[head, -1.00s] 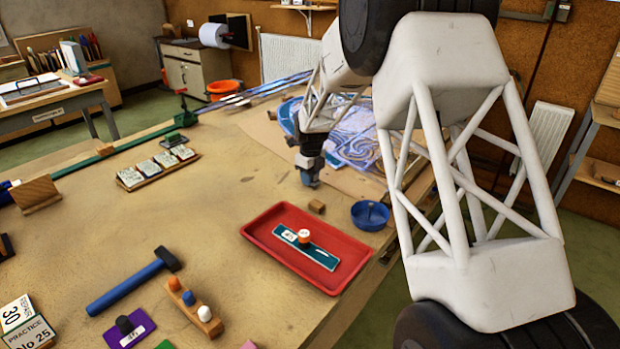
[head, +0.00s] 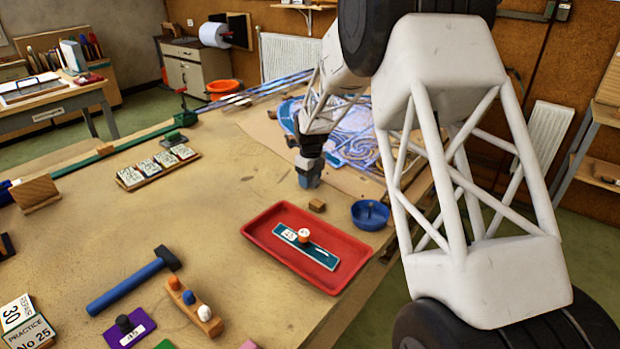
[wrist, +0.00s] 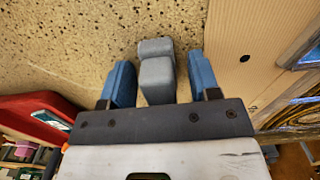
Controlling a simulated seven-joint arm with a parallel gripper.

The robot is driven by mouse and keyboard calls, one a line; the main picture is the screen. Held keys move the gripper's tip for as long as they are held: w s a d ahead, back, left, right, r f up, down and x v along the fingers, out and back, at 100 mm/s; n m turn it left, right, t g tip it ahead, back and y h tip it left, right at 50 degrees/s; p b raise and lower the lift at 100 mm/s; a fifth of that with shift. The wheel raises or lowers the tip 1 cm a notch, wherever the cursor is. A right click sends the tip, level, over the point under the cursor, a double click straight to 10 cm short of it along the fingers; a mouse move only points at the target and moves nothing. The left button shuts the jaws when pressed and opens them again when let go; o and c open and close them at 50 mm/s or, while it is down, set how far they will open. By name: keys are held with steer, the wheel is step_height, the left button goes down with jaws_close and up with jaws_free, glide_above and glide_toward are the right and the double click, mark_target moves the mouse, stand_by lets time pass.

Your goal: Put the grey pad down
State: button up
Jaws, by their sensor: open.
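The grey pad (wrist: 157,80) shows in the wrist view as a grey block with a wider end, between the two blue fingers of my gripper (wrist: 160,82). The fingers are open. There is a clear gap to the right finger and only a narrow one, if any, to the left finger. In the head view my gripper (head: 308,172) points down over the bench, behind the red tray. The grey pad (head: 309,180) shows small at its tip. I cannot tell for certain whether its underside rests on the bench.
The red tray (head: 262,238) holds a teal strip with an orange-topped knob. A blue bowl (head: 370,215) and a small wooden block (head: 317,205) stand close by. The patterned glass panel (head: 352,140) lies behind on a board.

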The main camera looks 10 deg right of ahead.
steer(key=shift+r, duration=0.1)
step_height(320, 180, up, 12)
stand_by(0.7)
steer(key=shift+s+d+r, duration=0.1)
steer(key=shift+s, duration=0.05)
stand_by(0.5)
